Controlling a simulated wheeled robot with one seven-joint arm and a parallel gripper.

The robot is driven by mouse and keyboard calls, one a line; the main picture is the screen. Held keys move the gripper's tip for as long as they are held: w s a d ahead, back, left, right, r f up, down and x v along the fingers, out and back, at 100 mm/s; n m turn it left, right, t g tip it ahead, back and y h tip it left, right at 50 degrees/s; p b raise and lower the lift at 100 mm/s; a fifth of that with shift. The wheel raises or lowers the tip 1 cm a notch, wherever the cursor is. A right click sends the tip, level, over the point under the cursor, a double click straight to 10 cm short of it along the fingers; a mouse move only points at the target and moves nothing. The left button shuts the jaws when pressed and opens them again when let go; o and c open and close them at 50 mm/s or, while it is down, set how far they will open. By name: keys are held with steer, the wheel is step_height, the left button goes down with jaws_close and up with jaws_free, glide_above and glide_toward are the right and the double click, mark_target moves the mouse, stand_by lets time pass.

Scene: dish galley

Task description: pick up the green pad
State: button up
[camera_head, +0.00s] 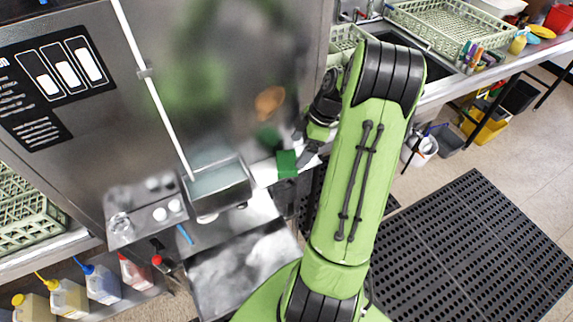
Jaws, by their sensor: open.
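The green pad (287,164) is a small bright green block near the picture's middle. It is at the edge of the pale ledge, in front of the steel machine. My gripper (301,146) is just right of and above the pad in the picture. Its dark fingers are apart and the lower one is close to the pad. I cannot tell whether it touches. My green arm hides the area to the right of the gripper.
The steel dish machine (225,70) rises behind the pad. A steel box (220,185) stands left of the pad. Dish racks (440,22) and markers (470,55) are on the right counter. A black floor mat (470,270) lies at right.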

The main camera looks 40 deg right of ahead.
mark_target(291, 160)
steer(key=x, duration=0.5)
steer(key=shift+w, duration=0.15)
steer(key=c, duration=0.8)
steer(key=shift+o, duration=0.2)
steer(key=r, duration=0.4)
steer(key=s+r, duration=0.1)
steer(key=r, duration=0.2)
steer(key=shift+a+r, duration=0.1)
steer(key=s+a+b, duration=0.1)
steer(key=s+a, duration=0.1)
steer(key=s, duration=0.7)
steer(key=s+a+b, duration=0.2)
steer(key=s+a, duration=0.1)
steer(key=s, duration=0.6)
steer(key=shift+s+a, duration=0.2)
steer(key=shift+a, duration=0.05)
steer(key=o, duration=0.5)
steer(key=c, duration=0.4)
steer(key=shift+o, duration=0.2)
steer(key=shift+w, duration=0.1)
